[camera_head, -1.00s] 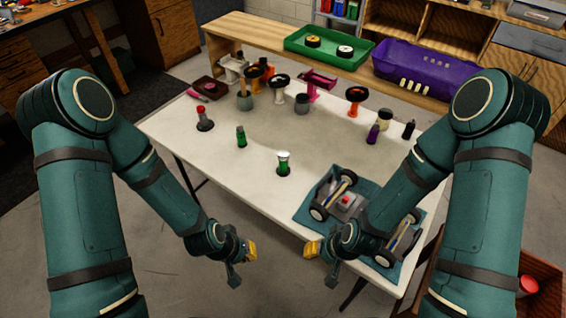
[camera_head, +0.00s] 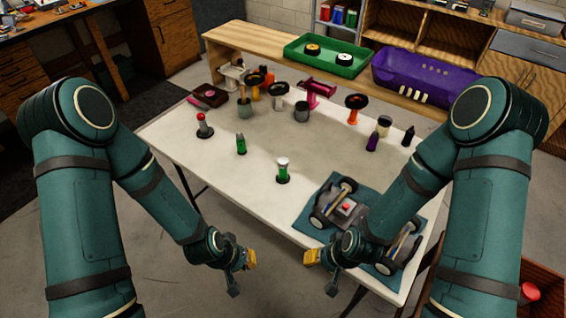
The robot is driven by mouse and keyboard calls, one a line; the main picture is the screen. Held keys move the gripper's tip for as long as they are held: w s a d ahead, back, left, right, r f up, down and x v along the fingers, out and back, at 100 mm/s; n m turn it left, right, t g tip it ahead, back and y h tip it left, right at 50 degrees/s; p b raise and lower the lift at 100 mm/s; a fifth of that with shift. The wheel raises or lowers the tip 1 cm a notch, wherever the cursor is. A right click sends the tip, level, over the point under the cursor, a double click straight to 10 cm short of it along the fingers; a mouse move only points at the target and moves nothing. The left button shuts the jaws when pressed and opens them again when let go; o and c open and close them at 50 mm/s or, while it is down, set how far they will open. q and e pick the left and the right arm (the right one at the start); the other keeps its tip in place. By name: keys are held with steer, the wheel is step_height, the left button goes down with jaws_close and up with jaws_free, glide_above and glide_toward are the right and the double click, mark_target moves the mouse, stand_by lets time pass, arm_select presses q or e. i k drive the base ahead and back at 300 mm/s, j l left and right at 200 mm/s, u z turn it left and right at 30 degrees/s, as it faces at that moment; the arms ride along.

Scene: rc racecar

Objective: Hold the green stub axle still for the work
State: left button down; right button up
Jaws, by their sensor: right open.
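Two green pieces stand upright on the white table (camera_head: 225,168). One is a green piece with a silver top (camera_head: 283,174) on a dark round base near the front edge. The other is a plain small green piece (camera_head: 241,145) farther back to the left. Which one is the stub axle I cannot tell for sure. My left gripper (camera_head: 242,272) is open and empty, off the front edge of the table. My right gripper (camera_head: 322,272) is open and empty, low in front of the car chassis (camera_head: 343,206). Both are apart from the green pieces.
The chassis lies on a teal mat (camera_head: 312,229) at the front right, partly hidden by my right arm. A red-topped piece (camera_head: 202,120), a purple bottle (camera_head: 372,142) and several colored parts stand around. A green tray (camera_head: 296,58) and purple bin (camera_head: 398,82) are behind. The table's middle is clear.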

mark_target(282, 162)
steer(key=i+j, duration=0.2)
steer(key=j, duration=0.15)
steer(key=i+j, duration=0.25)
steer(key=i+j+z, duration=0.1)
steer(key=j, duration=0.3)
steer(key=i+j, duration=0.3)
steer(key=j+z, duration=0.1)
steer(key=z, duration=0.6)
steer(key=j+z, duration=0.15)
steer(key=z, duration=0.25)
